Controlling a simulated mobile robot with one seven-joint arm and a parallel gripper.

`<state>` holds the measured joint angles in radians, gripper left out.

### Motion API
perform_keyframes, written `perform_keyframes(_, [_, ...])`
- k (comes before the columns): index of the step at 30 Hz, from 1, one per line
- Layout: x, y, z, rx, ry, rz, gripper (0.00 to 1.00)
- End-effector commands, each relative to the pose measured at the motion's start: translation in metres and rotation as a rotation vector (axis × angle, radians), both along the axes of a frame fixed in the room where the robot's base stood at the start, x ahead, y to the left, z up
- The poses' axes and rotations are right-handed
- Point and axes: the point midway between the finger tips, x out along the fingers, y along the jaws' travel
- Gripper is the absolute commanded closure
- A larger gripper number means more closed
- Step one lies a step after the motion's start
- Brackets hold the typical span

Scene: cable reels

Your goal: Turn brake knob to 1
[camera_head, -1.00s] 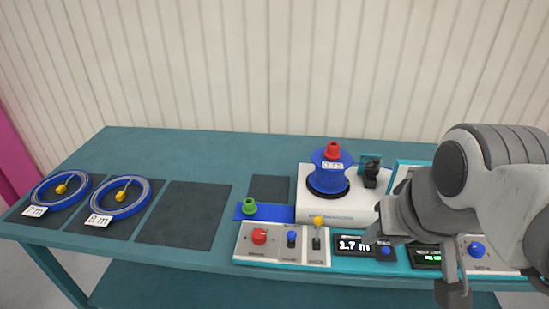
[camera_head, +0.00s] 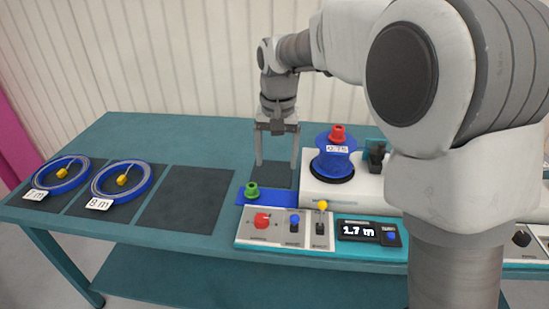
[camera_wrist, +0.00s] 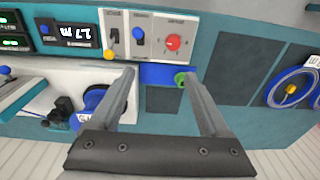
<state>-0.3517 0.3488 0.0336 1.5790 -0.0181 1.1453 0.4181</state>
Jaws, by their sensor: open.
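My gripper (camera_head: 277,164) is open and empty, pointing down over the back of the bench, behind the control panel. In the wrist view its two fingers (camera_wrist: 159,76) are spread apart. The panel holds a red knob (camera_head: 262,220), a blue knob (camera_head: 295,221) and a lever with a yellow ball (camera_head: 322,206). The same red knob (camera_wrist: 173,43) and blue knob (camera_wrist: 138,34) show in the wrist view, beyond the fingertips and untouched. The labels are too small to read, so I cannot tell which is the brake knob or its setting.
A green peg (camera_head: 252,189) sits on a blue strip close to my gripper. A blue reel (camera_head: 334,158) with a red top stands on a white machine right of it. A display (camera_head: 358,230) reads 1.7 m. Two cable coils (camera_head: 121,182) lie on the left; the dark mat (camera_head: 180,198) is empty.

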Motion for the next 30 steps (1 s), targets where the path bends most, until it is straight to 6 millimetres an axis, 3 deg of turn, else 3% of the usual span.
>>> perform_keyframes(3, [0.013,0.024,-0.027,-0.011,0.036,-0.001,0.20])
perform_keyframes(9, [0.022,0.042,-0.047,-0.021,0.064,-0.006,0.20])
perform_keyframes(17, [0.022,0.043,-0.076,-0.023,0.070,-0.007,0.20])
perform_keyframes(30, [0.021,0.043,-0.172,-0.023,0.069,-0.006,0.20])
